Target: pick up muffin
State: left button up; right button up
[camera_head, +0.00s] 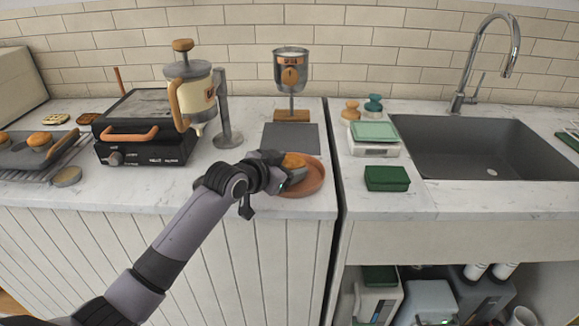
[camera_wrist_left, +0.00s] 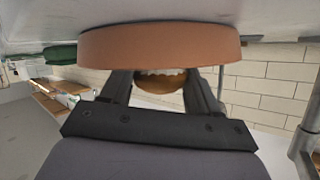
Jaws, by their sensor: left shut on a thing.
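A golden-brown muffin (camera_head: 293,160) is at the terracotta plate (camera_head: 318,182) near the front edge of the left counter. My left gripper (camera_head: 284,171) is shut on this muffin, reaching in over the plate's left side. The left wrist view shows the muffin (camera_wrist_left: 160,84) between the two fingers, with the plate (camera_wrist_left: 160,46) close to it. Whether the muffin touches the plate I cannot tell. The fingers hide part of the muffin and of the plate. My right gripper is in neither view.
A press machine (camera_head: 145,146) and a dispenser on a stand (camera_head: 192,88) are at the left. A grey mat (camera_head: 290,139) and a metal cup on a stand (camera_head: 291,72) are behind the plate. More baked goods (camera_head: 40,140) sit at far left. A gap separates the sink counter.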

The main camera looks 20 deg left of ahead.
pick_arm(q)
notch_tip(320, 180, up, 20)
jog(key=n+y, duration=0.2)
jog(key=y, duration=0.1)
send_near(288, 161)
jog(key=s+a+f+n+y, duration=0.1)
jog(key=s+f, duration=0.4)
jog(key=s, duration=0.7)
jog(key=shift+a+n+t, duration=0.15)
jog(key=shift+n+t, duration=0.25)
jog(key=shift+f, duration=0.1)
